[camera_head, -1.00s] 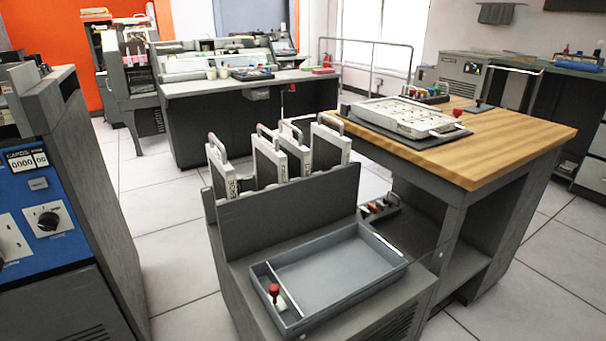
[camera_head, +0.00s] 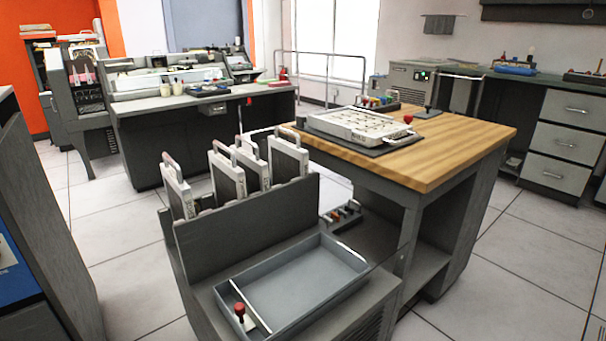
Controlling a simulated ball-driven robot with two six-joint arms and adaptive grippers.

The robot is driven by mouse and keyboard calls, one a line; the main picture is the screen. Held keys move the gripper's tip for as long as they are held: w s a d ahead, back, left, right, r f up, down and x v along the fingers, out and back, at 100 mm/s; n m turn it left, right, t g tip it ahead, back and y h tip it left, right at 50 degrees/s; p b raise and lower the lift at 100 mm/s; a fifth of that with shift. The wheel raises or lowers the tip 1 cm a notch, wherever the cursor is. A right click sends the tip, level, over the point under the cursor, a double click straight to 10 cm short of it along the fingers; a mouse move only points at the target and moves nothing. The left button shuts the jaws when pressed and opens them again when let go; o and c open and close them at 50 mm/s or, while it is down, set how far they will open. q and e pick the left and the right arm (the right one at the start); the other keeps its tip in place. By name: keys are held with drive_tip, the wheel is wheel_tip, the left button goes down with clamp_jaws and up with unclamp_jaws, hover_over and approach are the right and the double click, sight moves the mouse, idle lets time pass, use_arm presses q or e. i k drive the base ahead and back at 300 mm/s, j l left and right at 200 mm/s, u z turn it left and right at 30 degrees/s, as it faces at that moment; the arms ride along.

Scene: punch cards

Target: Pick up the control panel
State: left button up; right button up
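A flat, light-grey panel (camera_head: 362,125) with a grid of small marks on its face lies on a dark mat on the wooden-topped table (camera_head: 455,160). It looks like the control panel and has a handle at its right end. Several similar panels with handles (camera_head: 226,172) stand upright in a rack on the grey cabinet in front. Neither of my grippers shows in this view.
A shallow grey tray (camera_head: 357,262) with a red-knobbed piece (camera_head: 240,309) sits in front of the rack. A blue-fronted machine (camera_head: 12,272) stands at the left edge. A grey desk (camera_head: 180,135) is behind. Tiled floor (camera_head: 520,262) is free at the right.

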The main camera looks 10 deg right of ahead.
sight(258, 179)
drive_tip(key=z, duration=0.2)
drive_tip(key=i+l+u, duration=0.1)
drive_tip(key=l, duration=0.15)
drive_tip(key=i+l+u, duration=0.1)
drive_tip(key=l, duration=0.15)
drive_tip(key=i+l, duration=0.15)
drive_tip(key=l, duration=0.2)
drive_tip(key=i+l, duration=0.1)
drive_tip(key=l, duration=0.25)
drive_tip(key=l+u, duration=0.2)
drive_tip(key=u, duration=0.3)
drive_tip(key=i+l+u, duration=0.1)
drive_tip(key=u, duration=0.4)
drive_tip(key=l+u, duration=0.3)
drive_tip(key=u, duration=0.15)
drive_tip(key=k+j, duration=0.05)
